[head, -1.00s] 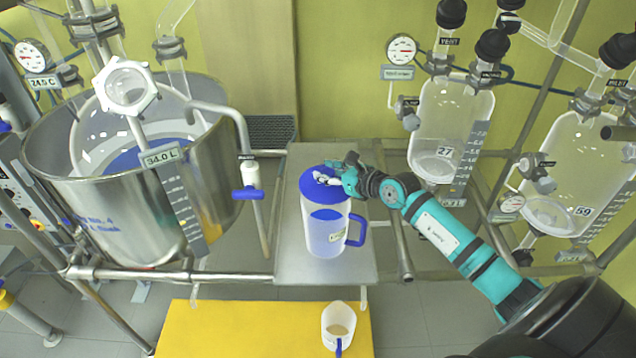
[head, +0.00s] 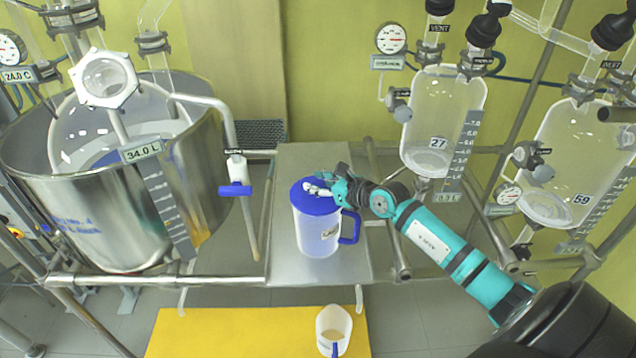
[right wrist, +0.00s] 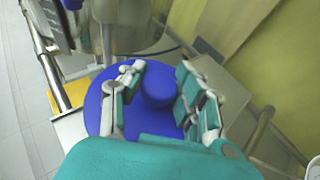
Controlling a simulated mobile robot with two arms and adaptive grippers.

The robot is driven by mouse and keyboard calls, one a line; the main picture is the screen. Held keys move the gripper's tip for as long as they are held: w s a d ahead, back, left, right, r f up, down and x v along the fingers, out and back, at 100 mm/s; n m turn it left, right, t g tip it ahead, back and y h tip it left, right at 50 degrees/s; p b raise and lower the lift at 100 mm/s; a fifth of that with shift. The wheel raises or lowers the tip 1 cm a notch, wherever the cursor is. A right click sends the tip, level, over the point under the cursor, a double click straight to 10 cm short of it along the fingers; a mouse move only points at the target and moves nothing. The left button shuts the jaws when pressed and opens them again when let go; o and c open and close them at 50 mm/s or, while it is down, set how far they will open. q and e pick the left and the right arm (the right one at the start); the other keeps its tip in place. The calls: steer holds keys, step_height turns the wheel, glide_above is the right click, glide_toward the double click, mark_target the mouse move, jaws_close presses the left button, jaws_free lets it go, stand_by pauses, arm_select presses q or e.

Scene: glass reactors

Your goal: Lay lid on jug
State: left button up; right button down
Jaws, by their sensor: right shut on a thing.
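The translucent white jug (head: 318,240) with a blue handle stands upright on the grey metal shelf. The round blue lid (head: 308,204) lies flat over its mouth and appears to meet the rim; a small gap cannot be ruled out. My right gripper (head: 318,188) comes in from the right and is shut on the lid's knob. In the right wrist view, the gripper's fingers (right wrist: 155,95) stand on both sides of the blue knob (right wrist: 158,84), with the lid (right wrist: 94,102) spread below. My left gripper is not in view.
The grey shelf (head: 290,170) has bare room behind the jug. A large steel vessel (head: 110,225) stands at left, with a blue-handled valve (head: 235,190). Glass reactors (head: 440,125) hang at right.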

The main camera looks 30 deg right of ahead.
steer(key=shift+f, duration=0.5)
stand_by(0.5)
steer(key=c, duration=0.9)
jaws_free()
steer(key=shift+o, duration=0.2)
steer(key=shift+s, duration=0.1)
steer(key=v, duration=1.2)
